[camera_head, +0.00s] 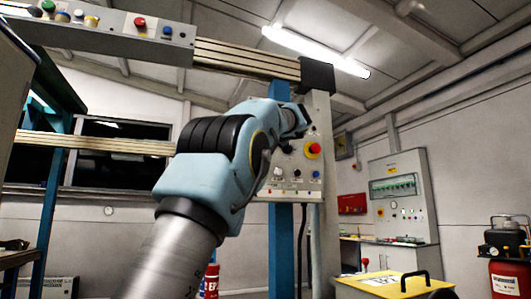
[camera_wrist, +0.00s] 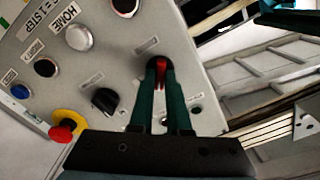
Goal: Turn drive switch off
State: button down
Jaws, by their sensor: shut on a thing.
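The grey control panel (camera_wrist: 65,85) fills much of the wrist view, tilted in the picture. It also shows beyond my arm in the head view (camera_head: 290,183). My gripper (camera_wrist: 160,76) is at the panel, its two dark green fingers shut on a small red switch (camera_wrist: 160,67). The fingers hide most of this switch and its label is too small to read, so I cannot tell its setting. A black rotary knob (camera_wrist: 105,101) sits just left of the fingers. In the head view my arm hides the gripper and the red switch.
A red emergency stop on a yellow base (camera_wrist: 66,125) is at the panel's lower left. A white HOME button (camera_wrist: 79,37) and a blue button (camera_wrist: 20,91) are also left of the fingers. A blue post (camera_head: 280,250) stands below the panel.

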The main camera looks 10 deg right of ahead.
jog(key=shift+f+n+b, duration=0.1)
jog(key=shift+n+b, duration=1.2)
jog(key=shift+n, duration=2.3)
jog(key=c, duration=0.9)
grip_release()
jog(key=s+b, duration=0.1)
jog(key=s, duration=0.2)
jog(key=s+d+b, duration=0.1)
jog(key=s+b, duration=0.1)
jog(key=s, duration=0.2)
jog(key=s+b, duration=0.2)
jog(key=s, duration=0.1)
jog(key=shift+s+d, duration=0.15)
jog(key=shift+s, duration=0.2)
